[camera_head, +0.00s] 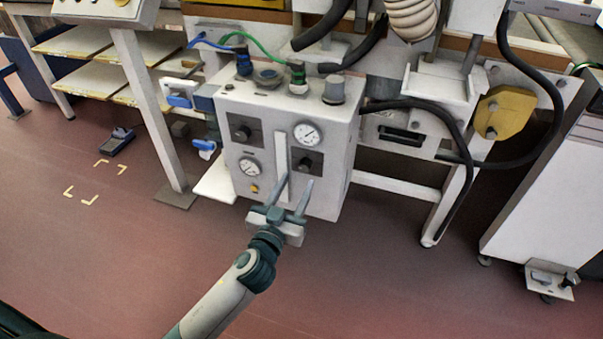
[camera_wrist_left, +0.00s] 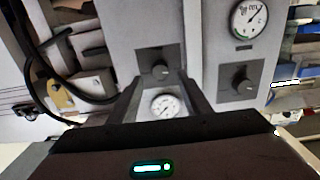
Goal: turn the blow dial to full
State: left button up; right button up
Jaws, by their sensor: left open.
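The white control box (camera_head: 285,110) has two dark dials and two round gauges on its front. The right dial (camera_head: 305,163) sits below the upper gauge (camera_head: 306,133); the left dial (camera_head: 241,133) sits above the lower gauge (camera_head: 250,168). I cannot read which one is the blow dial. My left gripper (camera_head: 297,184) is open in front of the lower right panel, just below the right dial. In the left wrist view, which is upside down, this dial (camera_wrist_left: 158,70) lies between and beyond the open fingertips, apparently untouched. My right gripper is not in view.
A pale vertical bar (camera_head: 281,150) stands between the two panels. Black hoses (camera_head: 432,108) loop on the right. A blue-handled valve (camera_head: 205,148) sticks out left of the box. The floor (camera_head: 370,285) in front is clear.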

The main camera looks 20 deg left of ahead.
aim_at(304, 170)
pick_arm(q)
jog(key=shift+w+d, duration=0.1)
jog(key=shift+w, duration=2.4)
jog(key=c, duration=1)
